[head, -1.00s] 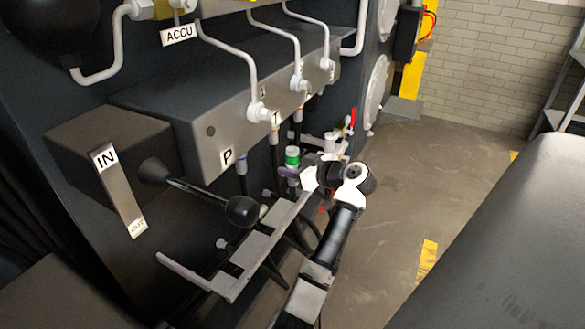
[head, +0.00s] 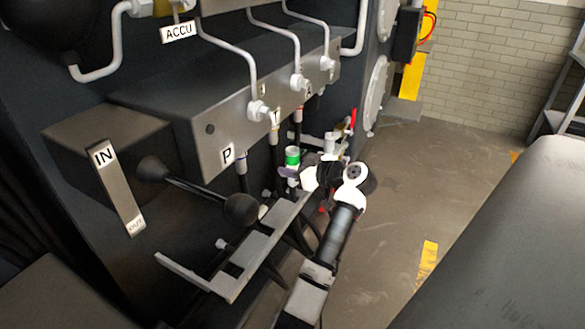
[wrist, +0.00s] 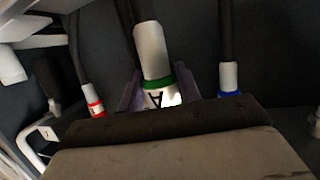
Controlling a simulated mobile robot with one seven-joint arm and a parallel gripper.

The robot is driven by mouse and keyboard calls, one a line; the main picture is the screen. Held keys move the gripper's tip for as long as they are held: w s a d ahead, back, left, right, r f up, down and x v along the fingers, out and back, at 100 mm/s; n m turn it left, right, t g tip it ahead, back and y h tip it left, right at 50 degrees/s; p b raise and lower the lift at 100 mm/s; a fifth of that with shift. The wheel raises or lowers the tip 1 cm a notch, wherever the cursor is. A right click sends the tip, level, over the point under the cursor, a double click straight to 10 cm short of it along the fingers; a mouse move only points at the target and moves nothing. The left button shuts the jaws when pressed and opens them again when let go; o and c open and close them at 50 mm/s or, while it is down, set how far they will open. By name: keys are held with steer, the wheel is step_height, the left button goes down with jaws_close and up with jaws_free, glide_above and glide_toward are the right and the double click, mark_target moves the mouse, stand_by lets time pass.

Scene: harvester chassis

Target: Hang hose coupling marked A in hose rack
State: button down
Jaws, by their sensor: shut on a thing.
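The hose coupling marked A (head: 292,157) is a white cylinder with a green band, in the middle of the head view. In the wrist view the coupling (wrist: 153,65) shows its green band and an upside-down A label, with a dark hose running from its far end. My gripper (head: 290,174) is shut on the coupling, with a purplish finger on each side. The gripper body hides the coupling's near end in the wrist view. The hose rack (head: 250,262), a light grey slotted bracket, is below and left of the gripper. The coupling is apart from its slotted front part.
A grey valve block (head: 215,140) with labelled ports is above left. A black-knobbed lever (head: 240,210) juts out over the rack. In the wrist view, red-banded (wrist: 95,108) and blue-banded (wrist: 229,85) hose ends flank the coupling. Open floor (head: 400,200) is at right.

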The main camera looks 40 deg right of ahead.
mark_target(293, 193)
steer(key=shift+f+b, duration=1.7)
steer(key=shift+f, duration=0.6)
steer(key=shift+b, duration=0.3)
steer(key=shift+f+b, duration=1.75)
steer(key=shift+f, duration=0.7)
steer(key=c, duration=1.2)
jaws_free()
steer(key=o, duration=0.3)
steer(key=shift+f, duration=0.1)
steer(key=shift+f, duration=0.15)
steer(key=v, duration=1.4)
steer(key=shift+r, duration=0.35)
